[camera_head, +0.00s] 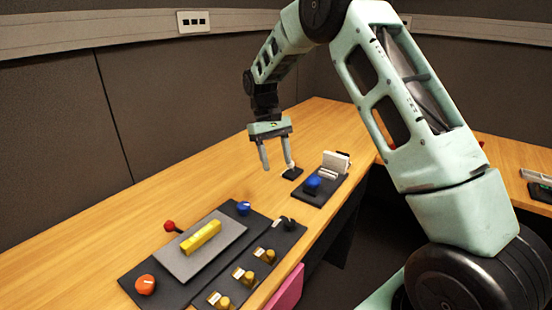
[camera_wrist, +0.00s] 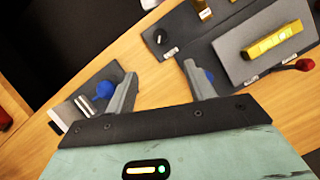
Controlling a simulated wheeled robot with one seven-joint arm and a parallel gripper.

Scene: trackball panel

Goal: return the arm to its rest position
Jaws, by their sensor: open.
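My pale green arm (camera_head: 415,120) reaches in from the right in the head view and bends down over the wooden desk. My gripper (camera_head: 278,167) hangs above the desk, open, with nothing between its fingers. It also shows in the wrist view (camera_wrist: 160,78), its two fingers spread apart over bare wood. The smaller black panel with a blue trackball (camera_head: 313,181) lies just right of my gripper in the head view. The larger black panel (camera_head: 180,267) lies in front and to the left of it.
The larger panel carries a yellow bar (camera_head: 201,237), an orange knob (camera_head: 145,284), a red ball-ended lever (camera_head: 170,225), a blue knob (camera_head: 243,208) and several yellow knobs. Dark partition walls stand behind the desk (camera_head: 110,212). The desk's left part is bare. A pink panel (camera_head: 287,290) is below the front edge.

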